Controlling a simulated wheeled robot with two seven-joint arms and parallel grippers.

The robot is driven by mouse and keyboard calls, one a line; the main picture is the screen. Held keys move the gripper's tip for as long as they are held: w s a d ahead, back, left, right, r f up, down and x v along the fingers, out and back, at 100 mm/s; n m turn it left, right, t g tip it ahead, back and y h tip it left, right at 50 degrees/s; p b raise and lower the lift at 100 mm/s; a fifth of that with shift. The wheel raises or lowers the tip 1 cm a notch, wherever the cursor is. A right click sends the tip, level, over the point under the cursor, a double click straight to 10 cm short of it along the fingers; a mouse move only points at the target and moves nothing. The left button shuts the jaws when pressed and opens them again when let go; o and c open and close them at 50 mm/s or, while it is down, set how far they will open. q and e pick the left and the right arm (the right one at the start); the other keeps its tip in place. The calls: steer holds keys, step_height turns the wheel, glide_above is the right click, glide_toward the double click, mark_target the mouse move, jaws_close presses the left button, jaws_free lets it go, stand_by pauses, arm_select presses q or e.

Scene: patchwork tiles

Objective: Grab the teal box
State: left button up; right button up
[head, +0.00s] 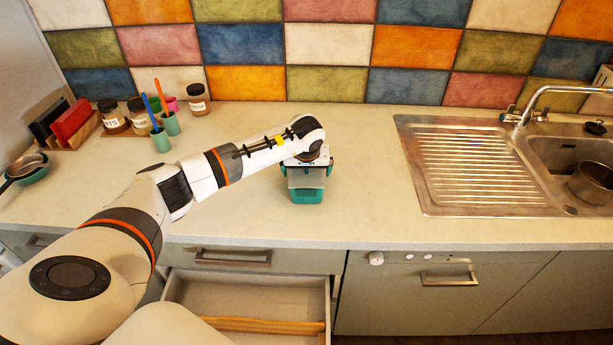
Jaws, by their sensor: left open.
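The teal box (306,195) stands on the countertop, left of the sink, near the counter's front half. Its lower front shows teal; its upper part is covered by my gripper. My left gripper (306,178) is directly over the box, pointing down, with its arm coming in from the left. Its jaws are open at the top of the box. The fingertips are hard to make out, and I cannot tell whether they touch the box. My right gripper is not in view.
A steel sink (462,209) with drainboard and a pot (592,183) lies to the right. A drawer (250,296) hangs open below the counter. The counter around the box is clear.

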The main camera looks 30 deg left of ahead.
arm_select(q)
steer(key=c, duration=0.9)
